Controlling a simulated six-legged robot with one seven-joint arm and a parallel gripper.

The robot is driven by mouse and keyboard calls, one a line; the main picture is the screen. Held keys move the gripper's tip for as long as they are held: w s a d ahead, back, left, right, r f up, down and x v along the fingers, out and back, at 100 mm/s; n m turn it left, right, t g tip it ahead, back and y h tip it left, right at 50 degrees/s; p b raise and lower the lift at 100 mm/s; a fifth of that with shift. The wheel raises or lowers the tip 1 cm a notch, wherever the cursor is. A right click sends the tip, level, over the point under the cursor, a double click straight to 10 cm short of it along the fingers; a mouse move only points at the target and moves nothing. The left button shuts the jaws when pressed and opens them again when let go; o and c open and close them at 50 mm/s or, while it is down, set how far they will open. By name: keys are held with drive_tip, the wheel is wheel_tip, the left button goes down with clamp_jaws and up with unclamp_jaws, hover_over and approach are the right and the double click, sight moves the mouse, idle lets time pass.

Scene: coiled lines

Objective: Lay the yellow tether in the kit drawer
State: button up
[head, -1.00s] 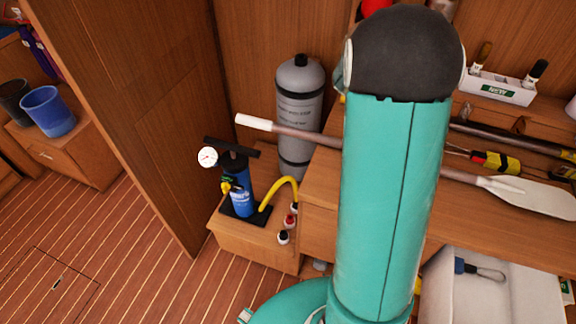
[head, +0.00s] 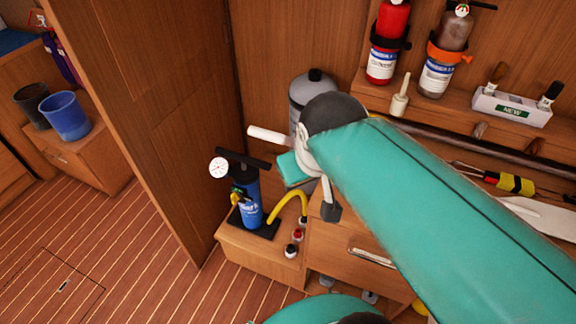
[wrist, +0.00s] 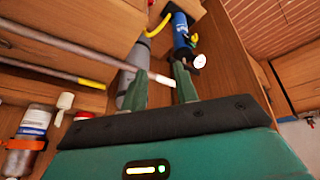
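My gripper (wrist: 160,76) shows two teal fingers set apart with nothing held between them. In the head view my gripper (head: 308,188) is over the low bench, by the white end of the paddle and in front of the grey cylinder. No thing in view can be made out for certain as the yellow tether. A small yellow piece (head: 420,307) shows below my arm, too little to identify. A wooden drawer front with a metal handle (head: 372,257) is below the shelf; I cannot tell whether it is the kit drawer. My arm hides much of the lower right.
A blue pump (head: 248,200) with a yellow hose stands on the low bench beside several small bottles. The grey cylinder (head: 300,92) stands behind. A paddle (head: 540,218) lies along the shelf. Red (head: 384,62) and brown bottles hang above. The floor at left is open.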

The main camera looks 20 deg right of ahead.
drive_tip(key=shift+o, duration=0.8)
drive_tip(key=shift+s+a+r+t+y, duration=0.15)
drive_tip(key=shift+s+a+y, duration=0.15)
drive_tip(key=shift+a, duration=0.35)
drive_tip(key=shift+s+a+r+t+y, duration=0.1)
drive_tip(key=shift+s+a+t+y, duration=0.1)
drive_tip(key=shift+s+a, duration=0.3)
drive_tip(key=o, duration=0.7)
drive_tip(key=shift+a, duration=0.25)
drive_tip(key=w+d+f+n+g+h, duration=0.1)
drive_tip(key=w+d+f+h, duration=0.1)
drive_tip(key=d, duration=0.4)
drive_tip(key=w+d+f+g+h, duration=0.1)
drive_tip(key=w+d, duration=0.2)
drive_tip(key=d, duration=0.3)
drive_tip(key=n+g+h, duration=0.9)
drive_tip(key=n, duration=0.3)
approach(505, 179)
drive_tip(key=x, duration=1)
